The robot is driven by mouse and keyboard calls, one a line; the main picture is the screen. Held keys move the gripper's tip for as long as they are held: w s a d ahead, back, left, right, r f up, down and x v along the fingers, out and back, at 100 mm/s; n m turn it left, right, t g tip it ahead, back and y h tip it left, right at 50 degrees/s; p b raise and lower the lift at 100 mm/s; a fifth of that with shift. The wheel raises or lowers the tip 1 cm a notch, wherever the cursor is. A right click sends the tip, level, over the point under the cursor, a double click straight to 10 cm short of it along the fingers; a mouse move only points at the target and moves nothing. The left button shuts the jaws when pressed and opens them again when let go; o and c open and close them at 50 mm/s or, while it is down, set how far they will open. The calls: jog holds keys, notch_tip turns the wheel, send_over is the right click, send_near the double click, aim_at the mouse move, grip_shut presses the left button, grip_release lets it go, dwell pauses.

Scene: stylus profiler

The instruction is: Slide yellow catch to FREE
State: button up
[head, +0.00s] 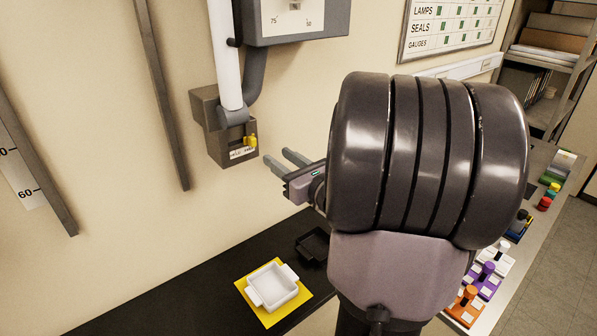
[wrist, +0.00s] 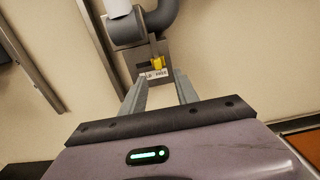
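The small yellow catch (head: 251,141) sits on the front of a grey-brown wall box (head: 212,112), at the right part of a dark slot. A white label below the slot reads partly "FREE" at its right in the wrist view, where the catch (wrist: 158,62) stands above the label's right part. My gripper (head: 277,156) is open and empty, its two fingers apart and pointing at the box, a little to the right of and below the catch in the head view. In the wrist view the catch shows beyond the gap between my fingertips (wrist: 160,78).
A white pipe (head: 223,55) and a grey hose (head: 254,78) come down to the box. A white tray (head: 272,286) on a yellow mat and a black tray (head: 313,245) stand on the dark bench below. Several coloured controls line the right bench.

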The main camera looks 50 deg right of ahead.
jog(key=v, duration=0.7)
jog(key=w+a+f+n+g+y+b, duration=0.15)
jog(key=a+f+n+y, duration=0.3)
jog(key=a, duration=0.45)
jog(key=w+a+f+n+g+y+b, duration=0.1)
jog(key=a+f+n+g+y+b, duration=0.2)
jog(key=a+n, duration=0.45)
jog(key=w+a+f+n+g+y+b, duration=0.1)
jog(key=a+f+n+g+y+b, duration=0.2)
jog(key=a, duration=0.8)
jog(key=s+a+f+n+g+h+b, duration=0.2)
jog(key=s+f+n, duration=0.3)
jog(key=n, duration=0.4)
jog(key=s+a+f+n+g+h+b, duration=0.2)
jog(key=s+a+f+n+b, duration=0.3)
jog(key=n, duration=0.5)
jog(key=shift+s+a+n, duration=0.15)
jog(key=shift+a+n, duration=0.15)
